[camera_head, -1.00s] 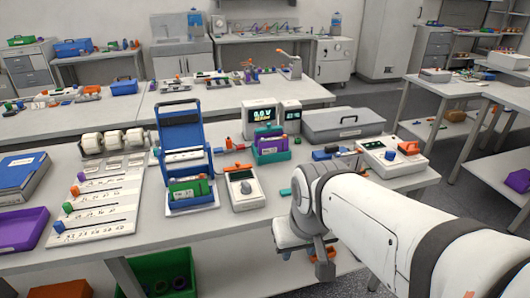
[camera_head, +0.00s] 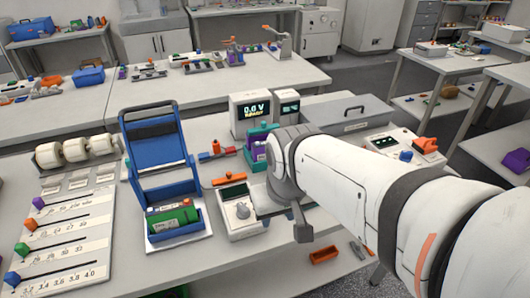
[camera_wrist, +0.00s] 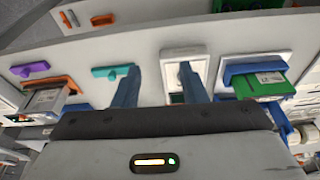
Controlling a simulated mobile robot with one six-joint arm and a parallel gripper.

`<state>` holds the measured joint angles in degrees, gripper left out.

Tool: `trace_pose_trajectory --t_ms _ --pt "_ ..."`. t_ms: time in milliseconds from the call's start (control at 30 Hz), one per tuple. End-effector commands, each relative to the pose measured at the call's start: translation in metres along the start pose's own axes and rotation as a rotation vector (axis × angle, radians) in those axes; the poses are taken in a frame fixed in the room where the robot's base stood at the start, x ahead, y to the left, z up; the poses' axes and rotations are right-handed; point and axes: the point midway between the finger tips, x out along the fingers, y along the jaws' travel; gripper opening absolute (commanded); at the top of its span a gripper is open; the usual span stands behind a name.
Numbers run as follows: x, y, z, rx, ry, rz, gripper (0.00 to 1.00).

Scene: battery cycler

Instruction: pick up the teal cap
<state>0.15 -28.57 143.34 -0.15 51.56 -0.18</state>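The teal cap (camera_wrist: 112,72) is a short bar lying on the white bench top in the wrist view. In the head view it is hidden, with my arm in front of that area. My gripper (camera_wrist: 160,75) is open and empty, its two fingers apart. The tip of its left finger overlaps the cap's right end in the picture; I cannot tell whether they touch. The gap between the fingers faces the white tester with a knob (camera_wrist: 181,58), to the right of the cap.
A purple cap (camera_wrist: 34,68) and an orange holder (camera_wrist: 50,82) are left of the teal cap. A blue cradle (camera_wrist: 240,68) with a green battery (camera_wrist: 263,85) stands right of the fingers. In the head view, the tester (camera_head: 240,212) sits close beside my arm.

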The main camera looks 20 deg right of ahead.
Motion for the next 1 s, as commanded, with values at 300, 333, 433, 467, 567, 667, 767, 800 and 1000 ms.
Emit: trace_pose_trajectory --t_ms 300,333,433,467,567,667,767,800,1000 --pt "0.007 0.033 -0.041 0.055 -0.071 0.013 0.42" --pt "0.01 0.038 -0.048 0.068 -0.085 0.016 0.42" --pt "0.023 0.06 -0.071 0.111 -0.128 0.022 0.42" --pt "0.028 0.067 -0.077 0.124 -0.141 0.023 0.42" --pt "0.044 0.088 -0.093 0.161 -0.178 0.025 0.42" --pt "0.059 0.107 -0.104 0.191 -0.207 0.025 0.42" --pt "0.071 0.12 -0.109 0.211 -0.227 0.024 0.42" --pt "0.074 0.124 -0.111 0.216 -0.231 0.024 0.42" --pt "0.093 0.13 -0.109 0.225 -0.242 0.023 0.42"
